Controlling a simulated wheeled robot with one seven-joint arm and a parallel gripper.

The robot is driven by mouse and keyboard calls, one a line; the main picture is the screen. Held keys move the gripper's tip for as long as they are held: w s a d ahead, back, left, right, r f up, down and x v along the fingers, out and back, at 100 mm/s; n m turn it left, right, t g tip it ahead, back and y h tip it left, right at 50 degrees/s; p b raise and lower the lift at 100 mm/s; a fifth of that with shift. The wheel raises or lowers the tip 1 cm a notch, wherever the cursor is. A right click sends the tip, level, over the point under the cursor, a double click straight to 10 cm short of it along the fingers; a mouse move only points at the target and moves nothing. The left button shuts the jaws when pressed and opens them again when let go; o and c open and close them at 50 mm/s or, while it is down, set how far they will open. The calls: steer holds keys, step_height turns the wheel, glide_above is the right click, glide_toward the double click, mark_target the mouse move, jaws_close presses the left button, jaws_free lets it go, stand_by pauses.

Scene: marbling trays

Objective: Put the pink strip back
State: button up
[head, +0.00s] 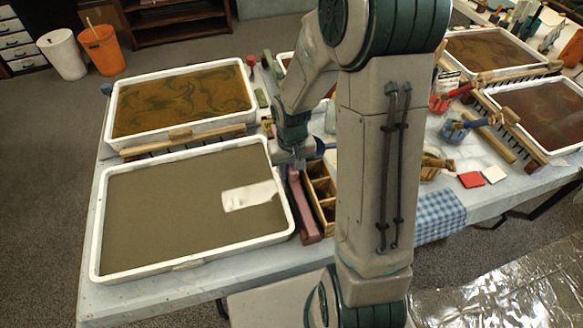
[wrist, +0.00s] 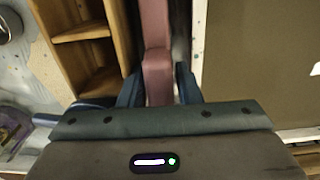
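The pink strip (head: 301,202) is a long narrow bar between the front left tray and the wooden compartment box. In the wrist view the strip (wrist: 155,40) runs away from my gripper, with its near end between the blue fingers. My gripper (wrist: 159,84) has a finger close against each side of that end and looks shut on it. In the head view my gripper (head: 298,160) is at the strip's far end, and its fingertips are hard to make out. Whether the strip rests on the table or is slightly raised I cannot tell.
The front left tray (head: 96,232) holds grey liquid with a white sheet (head: 249,196) in it. The wooden box (head: 322,190) stands close on the strip's other side. Behind is a tray (head: 112,100) of brown marbled liquid, with a wooden comb (head: 180,140) between the trays.

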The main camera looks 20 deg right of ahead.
step_height(320, 180, up, 12)
steer(key=shift+f+p, duration=0.2)
steer(key=shift+p, duration=0.4)
steer(key=s+r+t, duration=0.2)
steer(key=s+r, duration=0.6)
steer(key=s, duration=0.5)
steer(key=shift+s+t, duration=0.3)
steer(key=shift+t, duration=0.1)
